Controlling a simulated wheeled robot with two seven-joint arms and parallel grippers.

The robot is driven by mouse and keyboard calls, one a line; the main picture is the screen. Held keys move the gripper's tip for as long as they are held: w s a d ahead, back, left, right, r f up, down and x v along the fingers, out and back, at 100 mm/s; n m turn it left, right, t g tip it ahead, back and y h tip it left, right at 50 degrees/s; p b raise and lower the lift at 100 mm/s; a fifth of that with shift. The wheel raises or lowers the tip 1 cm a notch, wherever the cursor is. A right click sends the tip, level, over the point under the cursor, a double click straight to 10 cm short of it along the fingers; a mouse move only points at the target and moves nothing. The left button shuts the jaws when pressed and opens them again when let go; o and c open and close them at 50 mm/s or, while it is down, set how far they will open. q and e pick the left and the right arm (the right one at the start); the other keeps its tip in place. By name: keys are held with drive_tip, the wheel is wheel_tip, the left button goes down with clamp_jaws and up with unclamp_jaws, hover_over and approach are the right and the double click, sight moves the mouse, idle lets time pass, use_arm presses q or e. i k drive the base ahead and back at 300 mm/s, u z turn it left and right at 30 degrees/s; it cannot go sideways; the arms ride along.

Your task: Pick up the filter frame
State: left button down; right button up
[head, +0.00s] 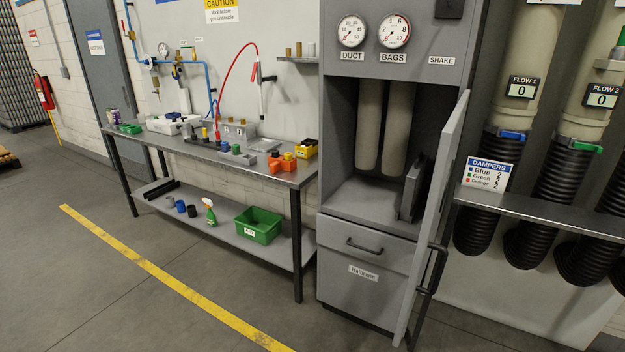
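A thin dark grey flat frame (412,188) stands upright inside the open grey cabinet (338,130), near its right wall. It looks like the filter frame, but its face is seen nearly edge-on. It rests on the cabinet's inner floor (365,197), to the right of two beige filter bags (369,125) that hang from above. The open cabinet door (436,210) partly covers the space to the right of the frame. Neither of my grippers is in view.
The cabinet door swings out toward me on the right. A drawer (366,242) sits below the opening. A workbench (285,176) with tools and fittings stands left, a green bin (258,226) on its lower shelf. Black hoses (475,225) hang at right. The floor in front is clear.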

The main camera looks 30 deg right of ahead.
sight(414, 178)
drive_tip(key=u, duration=0.75)
drive_tip(key=i, duration=1.9)
drive_tip(key=z, duration=3.35)
drive_tip(key=i, duration=0.3)
drive_tip(key=z, duration=1)
drive_tip(key=i, duration=1.35)
drive_tip(key=u, duration=0.35)
